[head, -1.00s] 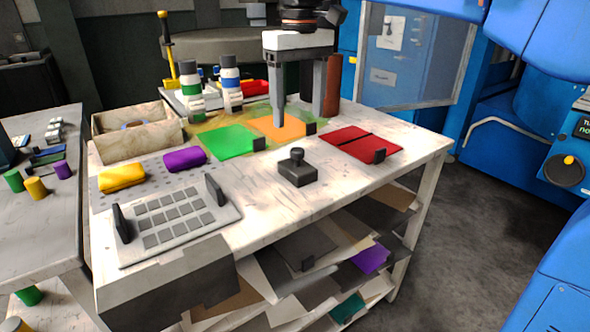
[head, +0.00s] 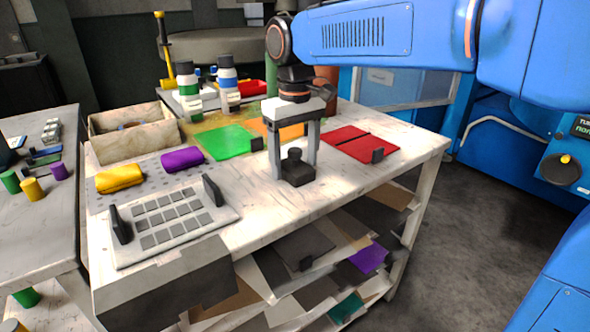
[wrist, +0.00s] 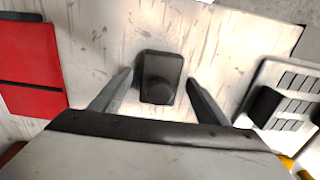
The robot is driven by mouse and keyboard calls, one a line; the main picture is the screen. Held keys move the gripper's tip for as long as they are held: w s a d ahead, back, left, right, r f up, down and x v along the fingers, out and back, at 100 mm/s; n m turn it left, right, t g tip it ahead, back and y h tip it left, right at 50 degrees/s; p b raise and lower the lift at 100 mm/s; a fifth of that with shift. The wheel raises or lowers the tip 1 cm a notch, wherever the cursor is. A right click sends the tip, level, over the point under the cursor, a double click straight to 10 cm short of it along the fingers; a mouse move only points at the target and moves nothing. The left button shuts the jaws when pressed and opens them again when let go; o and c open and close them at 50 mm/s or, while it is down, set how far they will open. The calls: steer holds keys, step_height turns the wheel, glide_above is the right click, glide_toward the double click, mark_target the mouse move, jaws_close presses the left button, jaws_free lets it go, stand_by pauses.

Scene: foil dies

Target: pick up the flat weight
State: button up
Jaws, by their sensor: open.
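The flat weight (head: 296,168) is a dark grey block with a round knob on top. It sits on the white worktable in the head view. My gripper (head: 295,172) is above it and around it, with one finger to each side in the picture. In the wrist view the weight (wrist: 161,77) lies between and slightly beyond the two fingertips of my gripper (wrist: 160,82). Gaps show on both sides, so the fingers look apart from it. My gripper is open and empty.
A red plate (head: 352,143) lies to the right and a green plate (head: 228,142) behind left. A grey tray with handles (head: 172,222) is at the front left. Bare tabletop (head: 258,225) is in front.

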steer(key=shift+f, duration=0.45)
steer(key=shift+r, duration=0.1)
jaws_close()
